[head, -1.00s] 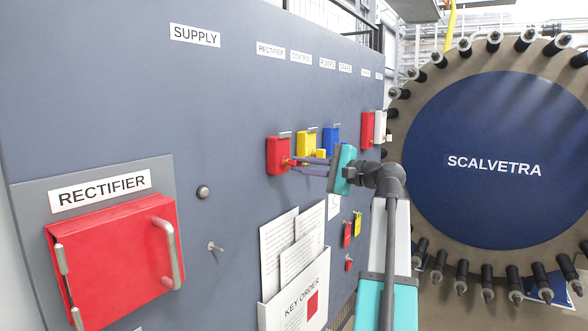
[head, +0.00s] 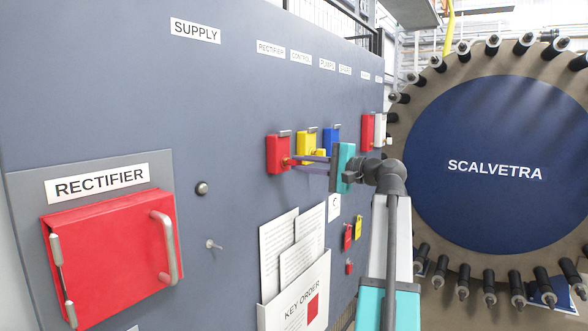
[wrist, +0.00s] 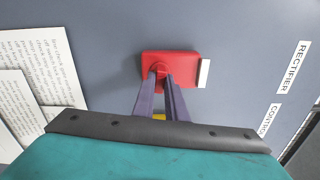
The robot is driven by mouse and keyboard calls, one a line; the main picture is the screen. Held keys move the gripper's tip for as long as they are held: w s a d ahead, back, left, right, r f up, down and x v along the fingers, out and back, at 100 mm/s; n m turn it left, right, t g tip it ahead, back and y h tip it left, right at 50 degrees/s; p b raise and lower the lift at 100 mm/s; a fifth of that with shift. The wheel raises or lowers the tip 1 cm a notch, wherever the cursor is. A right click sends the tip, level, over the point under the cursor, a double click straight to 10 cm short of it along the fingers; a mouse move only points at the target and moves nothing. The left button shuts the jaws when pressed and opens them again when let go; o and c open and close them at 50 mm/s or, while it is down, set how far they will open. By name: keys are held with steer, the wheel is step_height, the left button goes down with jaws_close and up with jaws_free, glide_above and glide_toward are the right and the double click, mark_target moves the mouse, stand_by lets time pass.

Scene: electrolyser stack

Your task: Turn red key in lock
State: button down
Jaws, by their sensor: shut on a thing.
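The red lock (head: 276,152) is a small red block on the grey panel, under the RECTIFIER label. It also shows in the wrist view (wrist: 188,64), turned sideways. The red key (wrist: 160,70) is a small red piece at the lock's face, partly hidden by my fingers. My gripper (head: 292,163) has its two purple fingers reaching from the right to the front of the red lock. In the wrist view my gripper (wrist: 161,77) is shut on the red key, with the fingertips at the lock's face. How far the key is turned cannot be told.
A yellow lock (head: 306,146) and a blue lock (head: 331,140) sit close to the right of the red one. A KEY ORDER paper holder (head: 300,300) hangs below. A large red RECTIFIER handle box (head: 105,250) juts out at lower left.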

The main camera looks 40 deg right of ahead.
steer(key=shift+n+b, duration=0.6)
steer(key=shift+n, duration=0.1)
steer(key=c, duration=1.7)
jaws_free()
steer(key=shift+r, duration=0.1)
steer(key=shift+v, duration=0.85)
steer(key=b+v, duration=0.2)
steer(key=v, duration=1)
steer(key=shift+s, duration=0.1)
